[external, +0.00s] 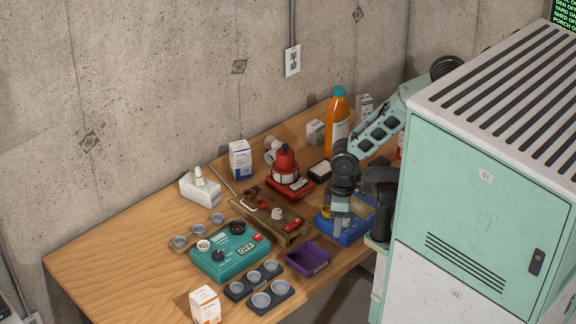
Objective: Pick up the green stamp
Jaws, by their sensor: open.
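I cannot make out a green stamp for certain in the external view; it may be hidden by my arm or by the large cabinet. My gripper (341,222) points down over the left part of a blue tray (357,234) near the table's front edge. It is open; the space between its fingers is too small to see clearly. A small yellow thing (325,211) shows just left of the fingers, partly covered. What else lies in the tray under my gripper is hidden.
A purple tray (308,259) and a wooden board with small parts (270,217) lie left of my gripper. A red device (286,174) and an orange bottle (338,118) stand behind. A teal control box (230,252) sits further left.

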